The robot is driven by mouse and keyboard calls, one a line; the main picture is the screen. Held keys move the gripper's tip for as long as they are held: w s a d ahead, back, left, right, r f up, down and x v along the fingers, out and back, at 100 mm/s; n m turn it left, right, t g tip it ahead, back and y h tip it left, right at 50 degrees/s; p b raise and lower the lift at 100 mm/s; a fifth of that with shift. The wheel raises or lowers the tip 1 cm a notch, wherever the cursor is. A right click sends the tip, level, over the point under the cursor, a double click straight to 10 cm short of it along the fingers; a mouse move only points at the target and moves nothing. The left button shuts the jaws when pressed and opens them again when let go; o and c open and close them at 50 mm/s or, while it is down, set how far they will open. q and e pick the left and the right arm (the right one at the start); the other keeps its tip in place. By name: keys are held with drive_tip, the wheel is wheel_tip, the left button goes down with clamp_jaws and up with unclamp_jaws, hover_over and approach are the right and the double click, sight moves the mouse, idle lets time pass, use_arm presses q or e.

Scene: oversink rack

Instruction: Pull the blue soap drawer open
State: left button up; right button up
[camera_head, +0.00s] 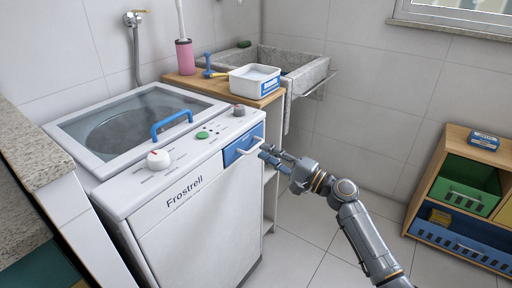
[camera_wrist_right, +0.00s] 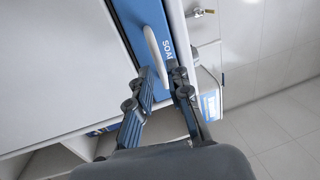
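The blue soap drawer (camera_head: 234,153) is in the upper right front of the white washing machine (camera_head: 200,218) and looks closed. Its white bar handle (camera_head: 249,146) stands out from the front. In the right wrist view the drawer (camera_wrist_right: 150,15) shows lettering, and the handle (camera_wrist_right: 153,50) runs down between my fingers. My right gripper (camera_head: 263,153) is at the handle. In the wrist view the fingers (camera_wrist_right: 162,72) are apart, one on each side of the handle's lower part, with a gap visible. My left gripper is not in view.
A blue lid handle (camera_head: 171,123) and knobs sit on top of the machine. A wooden shelf (camera_head: 272,98) with a white tub (camera_head: 254,79) stands beside it, before a stone sink (camera_head: 305,72). A wooden rack (camera_head: 450,150) with bins stands right. The floor between is clear.

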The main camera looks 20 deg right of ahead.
sight(256, 147)
drive_tip(key=shift+x, duration=2.25)
drive_tip(key=shift+c, duration=0.2)
clamp_jaws()
